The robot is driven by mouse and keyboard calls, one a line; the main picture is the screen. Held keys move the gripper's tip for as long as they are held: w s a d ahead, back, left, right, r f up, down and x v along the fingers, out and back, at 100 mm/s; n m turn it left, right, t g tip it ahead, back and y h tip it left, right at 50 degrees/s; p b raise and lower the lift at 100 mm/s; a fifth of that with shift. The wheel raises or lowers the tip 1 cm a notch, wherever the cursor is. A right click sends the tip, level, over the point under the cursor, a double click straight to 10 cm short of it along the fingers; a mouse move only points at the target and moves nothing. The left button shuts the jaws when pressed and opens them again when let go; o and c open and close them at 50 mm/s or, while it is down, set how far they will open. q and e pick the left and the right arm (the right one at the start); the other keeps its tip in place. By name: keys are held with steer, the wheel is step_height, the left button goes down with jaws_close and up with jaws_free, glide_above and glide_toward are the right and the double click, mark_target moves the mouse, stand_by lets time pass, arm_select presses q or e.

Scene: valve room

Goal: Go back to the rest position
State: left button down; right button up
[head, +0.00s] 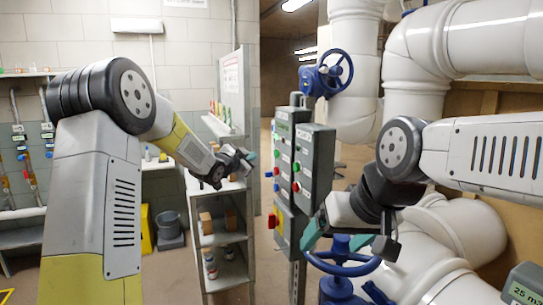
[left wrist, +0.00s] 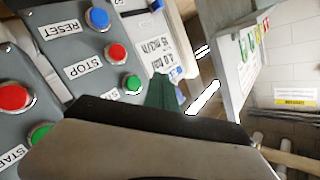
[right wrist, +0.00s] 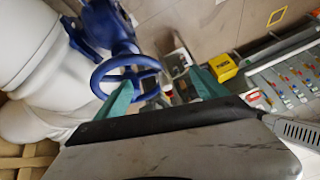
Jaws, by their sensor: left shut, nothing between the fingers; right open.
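My left gripper (head: 250,157) is shut and empty, held out in front of the grey shelf unit. Its closed teal fingertips (left wrist: 161,92) show in the left wrist view, near a grey panel with buttons (left wrist: 85,50). My right gripper (head: 337,243) is open, pointing down just above a blue handwheel (head: 343,264). In the right wrist view its teal fingers (right wrist: 160,84) are spread and empty, and the left one overlaps the blue wheel (right wrist: 124,76). I cannot tell whether it touches the wheel.
Grey button boxes (head: 312,165) stand on a post between my arms. Large white pipes (head: 455,45) fill the right side, with another blue handwheel (head: 327,74) higher up. A shelf unit (head: 226,239) holds small items. A grey bucket (head: 169,230) stands on the floor.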

arm_select(q)
steer(key=s+a+r+n+g+y, duration=0.25)
steer(key=s+a+n, duration=0.2)
steer(key=s, duration=0.45)
steer(key=s+a+r+n+g+y, duration=0.1)
steer(key=s+a+r+n+y, duration=0.15)
steer(key=s+a, duration=0.55)
steer(key=s+f+n+g, duration=0.2)
steer(key=s+f, duration=0.1)
steer(key=s, duration=1.1)
steer(key=s+f+n+g, duration=0.3)
steer(key=s+f, duration=0.1)
steer(key=s, duration=1)
steer(key=shift+s+f, duration=0.3)
steer(key=shift+s, duration=0.05)
